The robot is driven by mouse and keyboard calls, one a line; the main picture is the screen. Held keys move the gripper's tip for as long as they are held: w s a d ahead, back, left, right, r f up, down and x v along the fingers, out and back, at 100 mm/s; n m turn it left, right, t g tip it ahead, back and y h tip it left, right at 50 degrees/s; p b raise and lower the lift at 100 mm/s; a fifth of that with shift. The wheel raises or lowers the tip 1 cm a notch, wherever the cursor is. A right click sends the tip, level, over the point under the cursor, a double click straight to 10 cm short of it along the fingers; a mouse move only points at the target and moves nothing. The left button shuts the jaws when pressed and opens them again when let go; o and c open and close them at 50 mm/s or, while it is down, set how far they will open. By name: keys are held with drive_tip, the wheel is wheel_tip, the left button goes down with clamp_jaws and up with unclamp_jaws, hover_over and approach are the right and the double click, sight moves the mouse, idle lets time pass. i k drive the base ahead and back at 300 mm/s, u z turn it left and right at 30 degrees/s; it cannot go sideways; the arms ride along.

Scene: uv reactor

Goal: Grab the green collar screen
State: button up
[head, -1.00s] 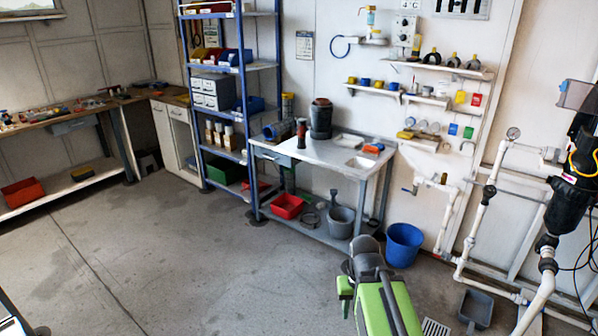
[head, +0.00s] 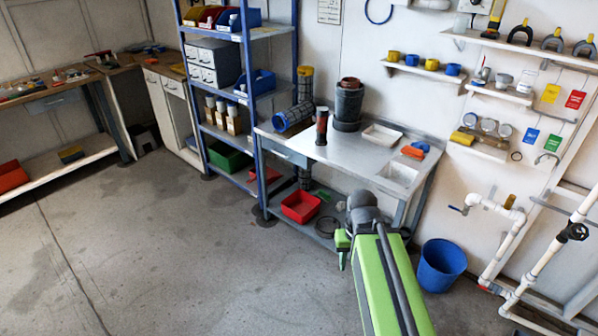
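I cannot make out a green collar for certain on any screen. A dark mesh cylinder (head: 305,177) shows below the bench top at its left end, partly hidden; its collar colour is unclear. A mesh screen with a blue collar (head: 292,118) lies tilted at the bench's left end. A mesh screen with a yellowish top (head: 304,86) stands behind it.
The metal bench (head: 345,155) also holds a dark canister (head: 348,105) and a white tray (head: 382,136). A red bin (head: 301,207) sits below it. A blue bucket (head: 441,265) stands at right. Blue shelving (head: 246,95) stands left. Floor at left is clear.

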sight(304, 177)
drive_tip(key=u, duration=0.8)
drive_tip(key=i, duration=2.75)
drive_tip(key=z, duration=0.25)
